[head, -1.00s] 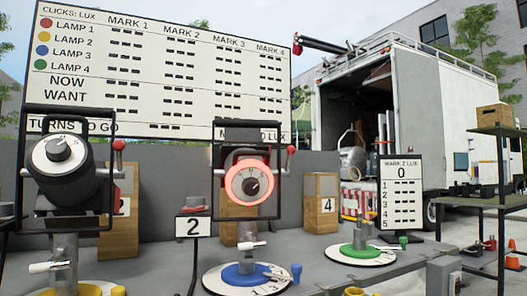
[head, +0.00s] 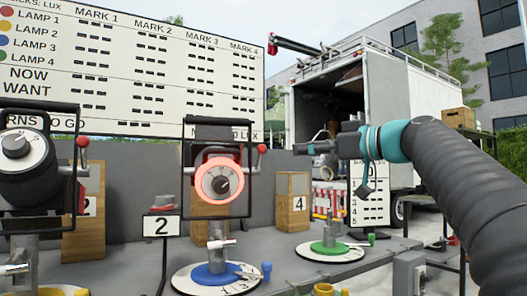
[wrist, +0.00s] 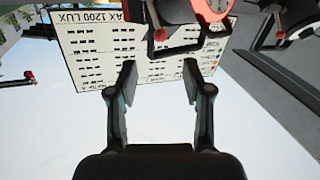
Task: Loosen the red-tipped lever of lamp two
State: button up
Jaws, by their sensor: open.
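Lamp two, a black lamp (head: 20,150) over a yellow base disc (head: 62,289), stands at the far left in the head view. Its red-tipped lever (head: 82,142) sticks up at the right side of its frame. My gripper (head: 300,149) reaches in from the right, well away from that lever, nearer the blue-based lamp. In the wrist view my gripper (wrist: 159,75) is open, with nothing between its fingers. A red lever tip (wrist: 161,34) shows beyond the fingers there, beside the lamp with the red glowing ring. Another red tip (wrist: 280,34) shows at the upper right.
The blue-based lamp (head: 219,183) and its red-tipped lever (head: 262,148) stand between my gripper and lamp two. A large lux board (head: 130,75) stands behind.

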aim_at(262, 152)
jog(key=p+x, duration=0.1)
jog(key=x, duration=0.3)
jog(key=p+x, duration=0.1)
jog(key=x, duration=0.4)
jog(key=p+x, duration=0.1)
jog(key=x, duration=0.3)
jog(key=shift+w+a+r, duration=0.2)
jog(key=shift+a+r, duration=0.1)
jog(key=shift+a, duration=0.1)
grip_shut()
